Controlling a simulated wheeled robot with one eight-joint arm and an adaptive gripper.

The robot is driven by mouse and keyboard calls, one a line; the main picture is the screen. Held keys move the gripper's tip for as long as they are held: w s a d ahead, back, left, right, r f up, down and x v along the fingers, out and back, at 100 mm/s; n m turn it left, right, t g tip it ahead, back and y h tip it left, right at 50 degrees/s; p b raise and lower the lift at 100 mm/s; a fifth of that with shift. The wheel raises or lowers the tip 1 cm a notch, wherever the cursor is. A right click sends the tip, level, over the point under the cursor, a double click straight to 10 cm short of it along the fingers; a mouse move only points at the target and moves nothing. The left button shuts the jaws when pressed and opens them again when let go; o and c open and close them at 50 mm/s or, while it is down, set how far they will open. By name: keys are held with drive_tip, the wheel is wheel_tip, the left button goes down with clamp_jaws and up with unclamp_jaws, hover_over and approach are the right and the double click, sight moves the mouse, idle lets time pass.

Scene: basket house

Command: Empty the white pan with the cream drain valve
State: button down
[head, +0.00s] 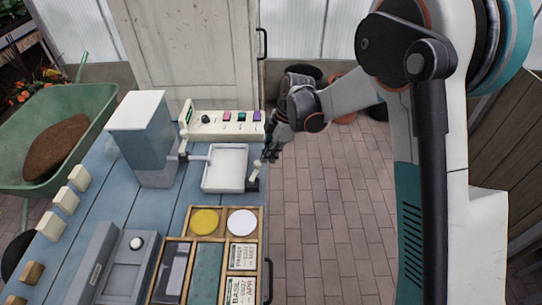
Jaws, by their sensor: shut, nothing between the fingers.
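The white pan (225,170) is a shallow square tray on the blue table. A small cream valve lever (256,170) on a dark mount stands at the pan's right side, close to the table's right edge; it looks roughly upright. My gripper (270,154) is shut and empty, just above and right of the cream lever. I cannot tell whether it touches the lever. The pan's inside looks pale, and I cannot tell how much liquid it holds.
A blue-grey tank (146,130) with a cream spout arm stands left of the pan. A cream panel (228,124) with coloured switches is behind it. A wooden tray (190,240) with cards and discs lies in front. Brick floor (335,200) right of the table is clear.

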drive_tip(key=shift+w+a, duration=0.2)
drive_tip(key=shift+a, duration=0.05)
drive_tip(key=shift+s+a, duration=0.1)
drive_tip(key=shift+s, duration=0.1)
drive_tip(key=shift+s+a, duration=0.25)
drive_tip(key=shift+s, duration=0.35)
drive_tip(key=shift+d, duration=0.1)
